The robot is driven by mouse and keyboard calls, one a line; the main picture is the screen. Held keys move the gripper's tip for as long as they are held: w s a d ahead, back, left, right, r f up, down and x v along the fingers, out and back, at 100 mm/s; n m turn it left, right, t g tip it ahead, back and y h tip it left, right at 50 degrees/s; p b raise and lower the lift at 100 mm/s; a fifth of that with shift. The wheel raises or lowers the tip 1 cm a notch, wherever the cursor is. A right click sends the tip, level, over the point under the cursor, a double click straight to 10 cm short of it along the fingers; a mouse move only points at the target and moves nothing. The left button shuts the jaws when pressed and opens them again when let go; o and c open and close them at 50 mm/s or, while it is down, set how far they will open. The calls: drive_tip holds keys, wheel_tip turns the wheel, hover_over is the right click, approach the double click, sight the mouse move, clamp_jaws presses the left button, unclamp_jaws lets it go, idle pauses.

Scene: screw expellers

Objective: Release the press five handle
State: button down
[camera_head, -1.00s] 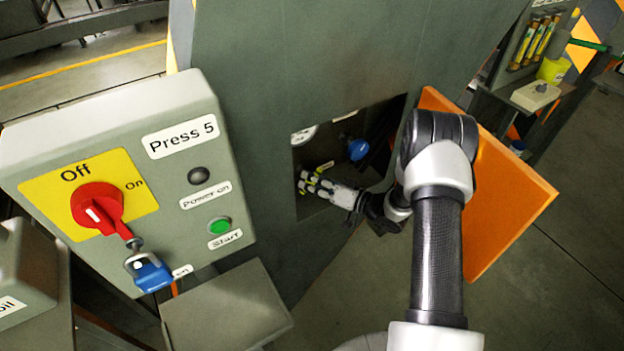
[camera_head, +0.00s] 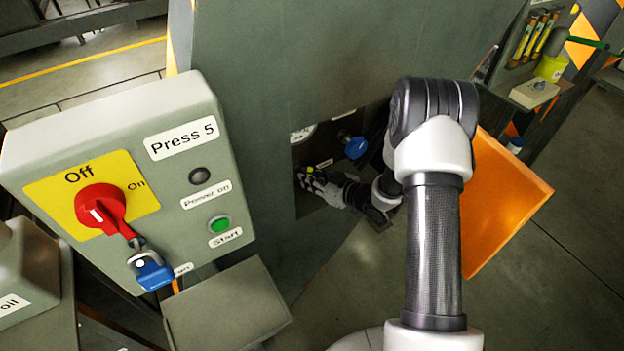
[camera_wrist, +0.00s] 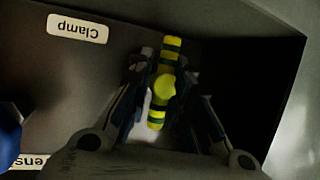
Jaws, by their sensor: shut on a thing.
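The press five handle (camera_wrist: 157,117) is a yellow and black striped bar with a round yellow knob at its middle, beside a "Clamp" label (camera_wrist: 77,28) in the wrist view. My gripper (camera_wrist: 166,72) has one finger on each side of the handle and is shut on it. In the head view my gripper (camera_head: 312,180) reaches into the dark recess of the press, and only a small yellow part of the handle (camera_head: 310,170) shows; the rest is hidden by the fingers.
The recess walls are close around my gripper. A blue knob (camera_head: 355,147) sits above it. An open orange door (camera_head: 505,205) stands just right of my arm. The Press 5 control box (camera_head: 110,130), with a red switch (camera_head: 100,208) at Off and a blue padlock (camera_head: 153,273), stands left.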

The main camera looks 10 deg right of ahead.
drive_tip(key=shift+s+a, duration=0.1)
drive_tip(key=shift+a, duration=0.2)
drive_tip(key=c, duration=1.6)
unclamp_jaws()
drive_tip(key=shift+a, duration=0.1)
drive_tip(key=shift+s+d, duration=0.15)
drive_tip(key=shift+d, duration=0.15)
drive_tip(key=v, duration=1.1)
drive_tip(key=shift+s+r, duration=0.2)
drive_tip(key=shift+r, duration=0.05)
